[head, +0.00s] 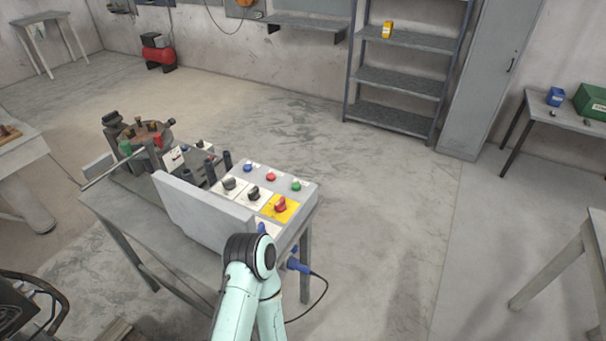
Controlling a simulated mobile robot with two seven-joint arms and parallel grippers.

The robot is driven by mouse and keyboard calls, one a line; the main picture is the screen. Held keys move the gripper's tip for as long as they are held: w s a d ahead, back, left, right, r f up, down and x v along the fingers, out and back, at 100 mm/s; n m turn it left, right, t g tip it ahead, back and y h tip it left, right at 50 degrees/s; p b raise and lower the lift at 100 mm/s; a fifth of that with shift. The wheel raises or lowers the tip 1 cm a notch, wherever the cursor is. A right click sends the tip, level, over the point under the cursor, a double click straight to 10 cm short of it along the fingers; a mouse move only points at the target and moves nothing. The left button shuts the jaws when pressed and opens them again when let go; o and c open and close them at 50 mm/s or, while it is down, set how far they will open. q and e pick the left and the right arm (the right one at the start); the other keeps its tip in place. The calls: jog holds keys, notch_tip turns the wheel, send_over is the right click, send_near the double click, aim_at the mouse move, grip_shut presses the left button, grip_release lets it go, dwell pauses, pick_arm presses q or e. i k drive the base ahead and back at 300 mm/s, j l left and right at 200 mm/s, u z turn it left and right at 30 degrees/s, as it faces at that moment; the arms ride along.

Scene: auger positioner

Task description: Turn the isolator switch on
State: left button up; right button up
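A grey control box (308,190) sits on the right part of a grey metal table. A red rotary knob (281,204) on a yellow plate (291,214) is on its near right part and looks like the isolator switch. Its exact setting is too small to tell. One of my arms, pale green with a black joint, rises from the bottom centre and covers the box's near corner. Neither gripper can be made out.
An upright grey panel (202,214) stands along the box's left side. Dark knobs (253,193) and blue, red and green buttons (271,177) share the box top. A machine (146,137) stands behind left. A blue plug (298,265) with a cable hangs at right.

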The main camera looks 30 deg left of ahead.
aim_at(280, 206)
jog(key=i, duration=1.6)
jog(key=i+u, duration=0.15)
jog(key=i, duration=0.3)
jog(key=i+l+u, duration=0.15)
jog(key=i, duration=0.3)
jog(key=i+l+u, duration=0.1)
jog(key=i, duration=0.35)
jog(key=u, duration=3.55)
